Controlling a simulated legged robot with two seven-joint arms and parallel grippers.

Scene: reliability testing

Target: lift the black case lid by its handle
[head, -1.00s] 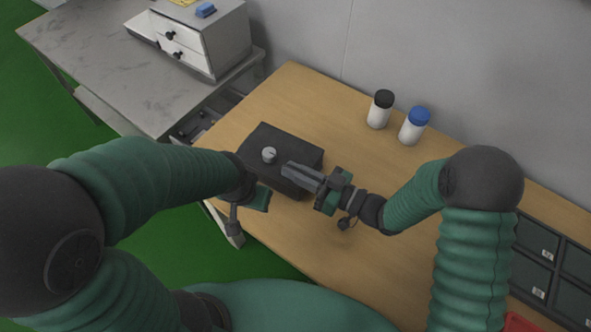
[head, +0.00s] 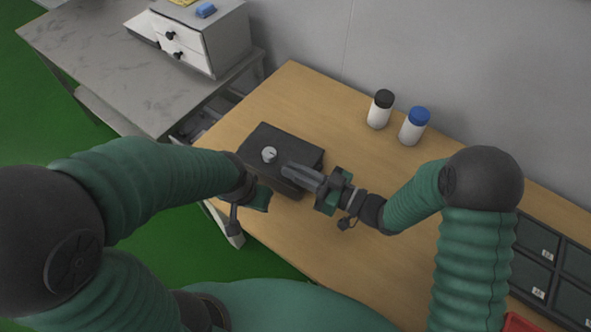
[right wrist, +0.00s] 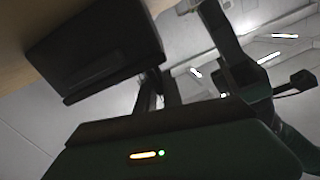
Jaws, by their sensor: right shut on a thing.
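The black case (head: 265,136) sits on the wooden table with its lid down, as far as I can tell. A small light grey knob (head: 269,154) stands on its top. My right gripper (head: 288,171) reaches in from the right, its fingers together at the case's near right edge. It is shut on what seems to be the lid's handle, which the fingers hide. In the right wrist view the dark case (right wrist: 95,50) is close beside the fingers (right wrist: 152,92).
Two white bottles, one with a black cap (head: 379,110) and one with a blue cap (head: 414,127), stand behind the case to the right. A white drawer unit (head: 205,40) stands on a grey bench at upper left. Dark bins (head: 535,240) are at right.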

